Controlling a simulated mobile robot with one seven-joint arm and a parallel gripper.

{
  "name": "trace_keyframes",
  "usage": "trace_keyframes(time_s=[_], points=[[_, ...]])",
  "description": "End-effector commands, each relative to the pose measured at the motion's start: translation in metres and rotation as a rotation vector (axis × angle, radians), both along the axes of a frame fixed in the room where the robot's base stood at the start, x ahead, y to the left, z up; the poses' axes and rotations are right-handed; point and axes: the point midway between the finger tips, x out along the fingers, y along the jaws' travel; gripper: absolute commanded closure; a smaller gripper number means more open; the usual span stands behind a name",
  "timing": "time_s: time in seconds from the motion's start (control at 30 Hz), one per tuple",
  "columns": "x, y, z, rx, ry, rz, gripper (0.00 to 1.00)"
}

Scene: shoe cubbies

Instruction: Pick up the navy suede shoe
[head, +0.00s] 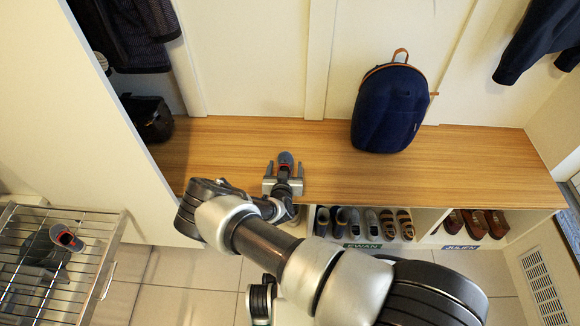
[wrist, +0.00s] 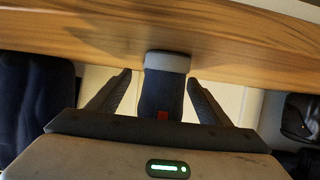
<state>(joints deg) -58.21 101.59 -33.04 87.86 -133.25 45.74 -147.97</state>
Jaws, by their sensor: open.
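A dark blue-grey shoe (head: 286,158) with a bit of red shows at the front part of the wooden bench, at my gripper. In the wrist view the shoe (wrist: 164,88) is dark with a lighter grey end and a small red patch. My gripper (head: 284,170) is open, with one finger on each side of the shoe. In the wrist view my gripper (wrist: 160,79) shows gaps between both fingers and the shoe. The part of the shoe nearest the palm is hidden. I cannot tell if it is suede.
The bench (head: 230,140) is mostly clear. A navy backpack (head: 390,108) stands on its right half and a black bag (head: 148,117) at its left end. Cubbies below hold several shoes (head: 388,222). A wire rack (head: 85,290) at left holds a grey shoe with red lining (head: 67,238).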

Motion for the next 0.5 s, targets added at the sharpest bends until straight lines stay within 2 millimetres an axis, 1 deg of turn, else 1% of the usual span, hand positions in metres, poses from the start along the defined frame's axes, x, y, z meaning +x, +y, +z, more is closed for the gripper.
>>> trace_keyframes(time_s=[0.03, 0.27, 0.37, 0.5], points=[[0.0021, 0.0017, -0.0041, 0.001, 0.0, 0.003, 0.28], [0.0032, 0.0027, -0.0029, 0.0, 0.0, 0.005, 0.28], [0.003, 0.0026, -0.0029, 0.0, 0.0, 0.004, 0.44], [0.003, 0.0025, -0.0029, 0.0, 0.0, 0.004, 0.67]])
